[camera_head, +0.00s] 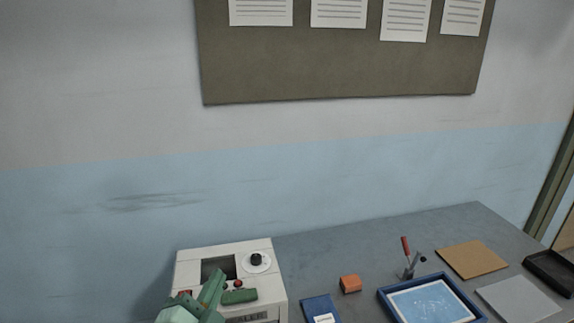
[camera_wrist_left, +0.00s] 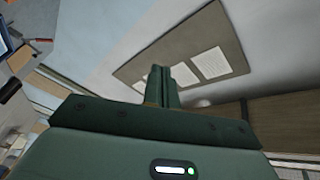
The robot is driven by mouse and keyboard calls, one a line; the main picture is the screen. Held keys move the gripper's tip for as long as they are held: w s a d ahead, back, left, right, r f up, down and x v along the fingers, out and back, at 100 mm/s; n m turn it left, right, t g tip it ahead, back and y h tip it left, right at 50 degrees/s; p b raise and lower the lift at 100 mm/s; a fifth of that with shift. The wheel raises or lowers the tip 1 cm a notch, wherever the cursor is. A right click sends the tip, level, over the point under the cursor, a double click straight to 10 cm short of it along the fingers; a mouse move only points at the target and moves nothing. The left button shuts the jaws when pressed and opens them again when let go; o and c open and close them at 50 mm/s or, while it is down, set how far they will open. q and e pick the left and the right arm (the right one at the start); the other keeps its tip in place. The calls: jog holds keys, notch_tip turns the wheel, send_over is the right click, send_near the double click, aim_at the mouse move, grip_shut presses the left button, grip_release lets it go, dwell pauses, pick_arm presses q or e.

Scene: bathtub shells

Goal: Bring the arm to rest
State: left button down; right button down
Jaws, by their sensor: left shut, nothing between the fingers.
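My left gripper (camera_head: 218,282) is green and shows at the bottom left of the head view, in front of a cream machine (camera_head: 183,268) with a black dial. In the left wrist view my left gripper (camera_wrist_left: 162,72) has its two fingers together, with nothing between them. It points up toward the wall and the notice board. I cannot tell from the head view whether it touches the machine. My right gripper is not in view.
A grey table (camera_head: 330,262) carries an orange block (camera_head: 350,284), a blue booklet (camera_head: 318,306), a blue-framed tray (camera_head: 464,297), a cup with a red-handled tool (camera_head: 406,262), a brown board (camera_head: 471,259), a grey sheet (camera_head: 518,299) and a black tray (camera_head: 552,270). A notice board (camera_head: 340,75) hangs behind.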

pick_arm(q)
jog(key=s+a+f+n+g+y, duration=0.7)
jog(key=s+a+f+g, duration=0.5)
jog(key=s+a+f, duration=0.4)
jog(key=s+d+f+g+h+b, duration=0.1)
jog(key=s+f+b, duration=0.1)
jog(key=f, duration=0.9)
jog(key=s+d+f+g+h+b, duration=0.1)
jog(key=s+f+b, duration=0.15)
jog(key=f, duration=0.85)
jog(key=s+d+f+g+h+b, duration=0.1)
jog(key=s+d+f, duration=0.1)
jog(key=f, duration=1)
jog(key=s+f+n+g+b, duration=0.2)
jog(key=s+f+b, duration=0.1)
jog(key=s+f, duration=1.3)
jog(key=s, duration=0.3)
jog(key=shift+a+f+g+h, duration=0.3)
jog(key=shift+f+g+h, duration=0.05)
jog(key=shift+g+h, duration=0.05)
